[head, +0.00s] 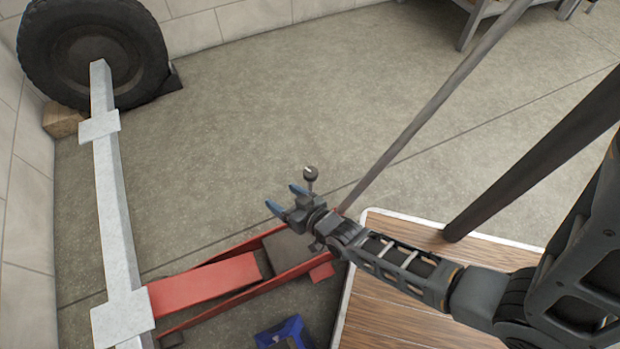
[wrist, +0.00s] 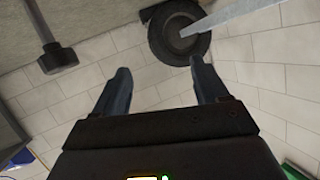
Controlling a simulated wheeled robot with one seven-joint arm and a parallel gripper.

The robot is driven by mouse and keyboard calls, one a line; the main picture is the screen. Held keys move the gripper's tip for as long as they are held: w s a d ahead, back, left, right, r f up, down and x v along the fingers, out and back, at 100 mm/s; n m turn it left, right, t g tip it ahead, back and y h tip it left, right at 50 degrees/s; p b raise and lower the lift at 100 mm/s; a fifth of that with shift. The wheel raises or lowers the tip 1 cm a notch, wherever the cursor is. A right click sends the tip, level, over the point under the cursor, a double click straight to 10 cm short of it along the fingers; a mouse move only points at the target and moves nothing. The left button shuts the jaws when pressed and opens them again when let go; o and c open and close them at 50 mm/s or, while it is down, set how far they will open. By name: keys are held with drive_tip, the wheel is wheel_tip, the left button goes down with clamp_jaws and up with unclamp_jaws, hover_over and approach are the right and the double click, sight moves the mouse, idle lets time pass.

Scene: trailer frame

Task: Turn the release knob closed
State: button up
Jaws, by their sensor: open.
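A dark round knob (head: 310,173) on a short stem, which looks like the release knob, shows just beyond my gripper in the head view. A dark cylinder on a stem, likely the same knob (wrist: 58,58), shows at the upper left of the wrist view. My gripper (head: 284,199) has its two blue fingers spread and empty, above the red floor jack (head: 205,282). The knob is outside the fingers, to the left of them in the wrist view (wrist: 160,66). I cannot tell which way the knob is turned.
A long grey pole (head: 430,110) rises from near the jack. A dark bar (head: 540,155) stands over a wooden board (head: 400,300) at right. A pale steel beam (head: 115,210) runs along the left to a tyre (head: 130,50). A blue object (head: 285,333) lies low. Open floor lies behind.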

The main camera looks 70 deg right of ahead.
drive_tip(key=f+m+h+b, duration=0.1)
drive_tip(key=f+h, duration=0.1)
drive_tip(key=m+g+h+b, duration=0.5)
drive_tip(key=g+h, duration=0.1)
drive_tip(key=h, duration=0.2)
approach(310, 167)
drive_tip(key=shift+w+d+f, duration=0.3)
drive_tip(key=shift+w+d, duration=0.55)
drive_tip(key=shift+w, duration=0.15)
drive_tip(key=shift+s+d+f+m+g+h, duration=0.2)
drive_tip(key=shift+s+d+m+g+h, duration=0.1)
drive_tip(key=shift+s+m+g+h, duration=0.1)
drive_tip(key=b+x, duration=0.1)
drive_tip(key=x, duration=0.6)
drive_tip(key=shift+w+d, duration=0.1)
drive_tip(key=shift+d, duration=0.2)
